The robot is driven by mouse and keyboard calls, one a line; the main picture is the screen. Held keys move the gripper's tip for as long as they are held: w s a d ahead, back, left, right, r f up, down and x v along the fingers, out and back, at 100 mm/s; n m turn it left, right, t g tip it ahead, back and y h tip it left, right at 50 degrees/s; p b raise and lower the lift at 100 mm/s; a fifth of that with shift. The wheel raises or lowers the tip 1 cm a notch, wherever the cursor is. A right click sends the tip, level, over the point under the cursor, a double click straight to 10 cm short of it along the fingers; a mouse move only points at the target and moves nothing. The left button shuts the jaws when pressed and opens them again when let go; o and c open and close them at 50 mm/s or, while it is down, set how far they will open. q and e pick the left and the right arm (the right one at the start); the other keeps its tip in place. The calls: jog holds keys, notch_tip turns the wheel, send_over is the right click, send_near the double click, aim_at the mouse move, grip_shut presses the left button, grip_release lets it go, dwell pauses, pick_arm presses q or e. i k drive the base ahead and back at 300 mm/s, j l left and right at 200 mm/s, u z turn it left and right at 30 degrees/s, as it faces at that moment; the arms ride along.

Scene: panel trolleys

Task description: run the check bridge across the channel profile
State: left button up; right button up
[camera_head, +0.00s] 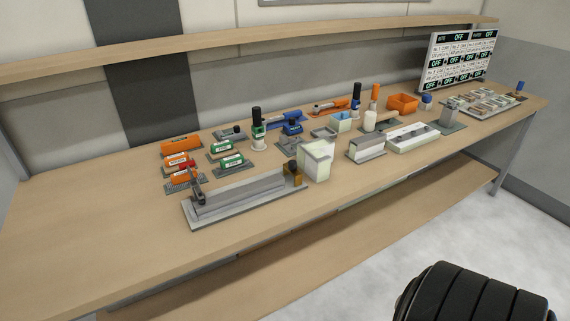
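A long grey metal profile (238,194), which looks like the channel profile, lies on a flat grey base plate at the front left of the bench. A dark clamp-like part stands at its left end, and a brass-coloured block (292,172) is at its right end. A short grey bridge-shaped block (367,149) stands farther right near the front edge, apart from the profile. It may be the check bridge; I cannot tell for sure. Neither of my grippers is in view.
A whitish box (317,160) stands just right of the profile. Orange and green blocks (181,143), bottles and an orange bin (402,103) are behind. A white tray (412,138) and a display board (460,60) are to the right. The bench's left end is clear.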

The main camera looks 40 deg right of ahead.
aim_at(290, 166)
jog(key=i+l+z, duration=0.1)
jog(key=i+z, duration=0.15)
jog(key=i, duration=0.3)
jog(key=i+z, duration=0.3)
jog(key=i, duration=0.25)
